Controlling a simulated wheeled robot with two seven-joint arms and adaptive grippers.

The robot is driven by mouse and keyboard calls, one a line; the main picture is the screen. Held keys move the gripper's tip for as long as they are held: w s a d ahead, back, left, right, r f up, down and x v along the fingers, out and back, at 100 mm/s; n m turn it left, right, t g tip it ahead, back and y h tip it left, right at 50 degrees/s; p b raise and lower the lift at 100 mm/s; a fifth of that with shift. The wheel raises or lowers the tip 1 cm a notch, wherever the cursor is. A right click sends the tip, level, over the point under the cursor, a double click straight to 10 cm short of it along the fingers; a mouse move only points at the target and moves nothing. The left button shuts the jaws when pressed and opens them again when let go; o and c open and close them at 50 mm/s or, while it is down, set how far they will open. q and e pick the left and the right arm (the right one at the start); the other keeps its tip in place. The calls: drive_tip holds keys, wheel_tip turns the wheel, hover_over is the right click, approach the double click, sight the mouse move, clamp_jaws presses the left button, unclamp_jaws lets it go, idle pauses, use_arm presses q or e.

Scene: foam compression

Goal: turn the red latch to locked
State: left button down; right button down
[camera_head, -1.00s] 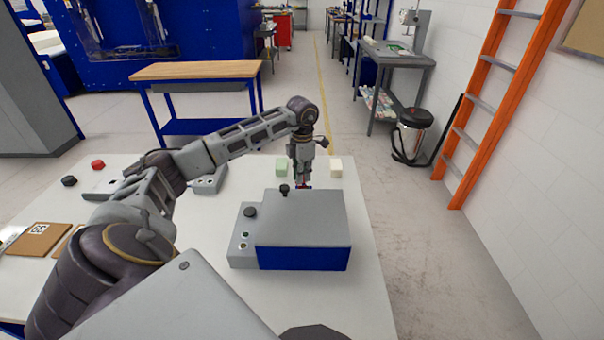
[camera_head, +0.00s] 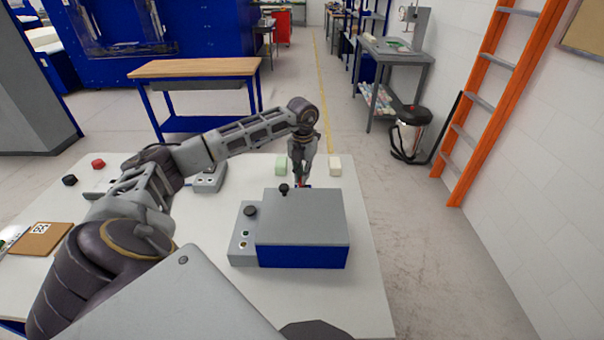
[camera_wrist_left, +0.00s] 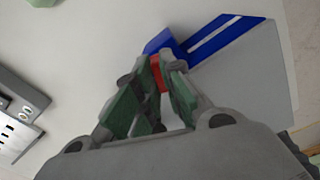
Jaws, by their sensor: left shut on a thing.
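The red latch (camera_wrist_left: 156,75) shows in the left wrist view between the fingertips of my left gripper (camera_wrist_left: 153,72), beside a blue part of the machine. In the head view my left gripper (camera_head: 301,181) points down at the back edge of the grey and blue box (camera_head: 302,245). It is shut on the latch there. Only a small bit of red shows in the head view, and the box hides the rest. I cannot tell the latch's exact angle.
A green block (camera_head: 281,166) and a cream block (camera_head: 335,166) stand behind the box, either side of my left gripper. A control panel with a black knob (camera_head: 250,211) adjoins the box's left.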

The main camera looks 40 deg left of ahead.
use_arm(q)
drive_tip(key=shift+n, duration=1.6)
drive_tip(key=shift+w+n, duration=0.1)
drive_tip(key=shift+n, duration=0.3)
drive_tip(key=shift+p, duration=0.3)
drive_tip(key=c, duration=1.6)
unclamp_jaws()
drive_tip(key=shift+o, duration=0.3)
use_arm(e)
drive_tip(key=shift+w+a+r, duration=0.2)
drive_tip(key=shift+a+r, duration=0.05)
drive_tip(key=shift+r, duration=0.1)
